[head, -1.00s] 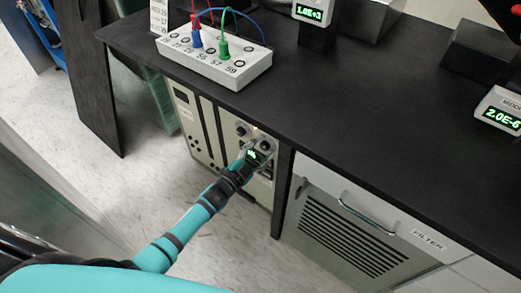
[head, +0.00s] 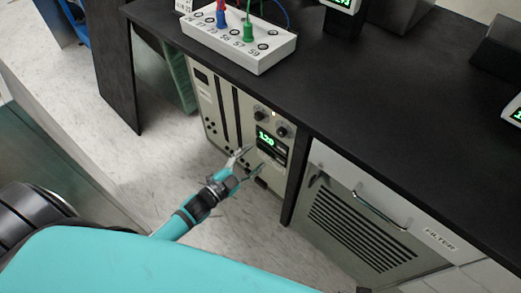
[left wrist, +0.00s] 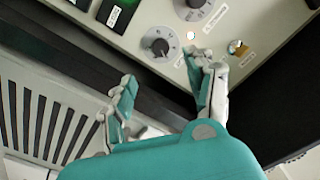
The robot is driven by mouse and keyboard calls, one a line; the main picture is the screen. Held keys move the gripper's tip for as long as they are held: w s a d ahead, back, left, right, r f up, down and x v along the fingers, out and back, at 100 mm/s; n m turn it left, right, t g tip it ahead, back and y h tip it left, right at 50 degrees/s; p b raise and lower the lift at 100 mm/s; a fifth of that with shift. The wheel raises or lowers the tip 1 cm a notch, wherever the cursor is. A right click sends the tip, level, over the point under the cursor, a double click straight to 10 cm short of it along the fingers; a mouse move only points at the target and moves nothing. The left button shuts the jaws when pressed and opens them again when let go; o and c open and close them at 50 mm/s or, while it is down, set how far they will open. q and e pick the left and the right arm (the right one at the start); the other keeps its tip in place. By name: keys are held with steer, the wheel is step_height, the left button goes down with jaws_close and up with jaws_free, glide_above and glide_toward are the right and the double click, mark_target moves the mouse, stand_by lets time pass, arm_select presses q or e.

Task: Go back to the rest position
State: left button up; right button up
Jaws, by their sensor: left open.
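My left gripper (head: 252,160) is open and empty, in front of the beige instrument unit (head: 213,105) under the black counter. It stands off the panel, just below and left of the green display (head: 270,143), which seems to read 120. The left wrist view shows the two fingers of this gripper (left wrist: 165,76) spread apart, with a black knob (left wrist: 158,45) beyond them and nothing between them. The knobs also show above the display in the head view (head: 270,122). My right gripper is not in view.
The black counter (head: 400,120) overhangs the unit. A white socket box (head: 255,52) with plugged cables stands on it. A cabinet door marked FILTER, with a handle (head: 378,210), is to the right. Open floor (head: 150,175) lies left of the unit.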

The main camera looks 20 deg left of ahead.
arm_select(q)
steer(key=shift+s, duration=0.2)
stand_by(0.4)
steer(key=s+f+n+g+y, duration=0.3)
steer(key=s+f+n+g, duration=0.15)
steer(key=s+f, duration=0.35)
steer(key=s+f+n+g+y, duration=0.35)
steer(key=s+f+g, duration=0.2)
steer(key=f, duration=0.45)
steer(key=s+a+f+g+p, duration=0.1)
steer(key=s+f+g+p, duration=0.1)
steer(key=s+p, duration=0.6)
steer(key=s+a+f+n+g+p, duration=0.1)
steer(key=s+f+g+p, duration=0.2)
steer(key=s+p, duration=0.5)
steer(key=s+g, duration=0.1)
steer(key=s, duration=0.9)
steer(key=shift+a+p, duration=0.2)
steer(key=shift+p, duration=0.15)
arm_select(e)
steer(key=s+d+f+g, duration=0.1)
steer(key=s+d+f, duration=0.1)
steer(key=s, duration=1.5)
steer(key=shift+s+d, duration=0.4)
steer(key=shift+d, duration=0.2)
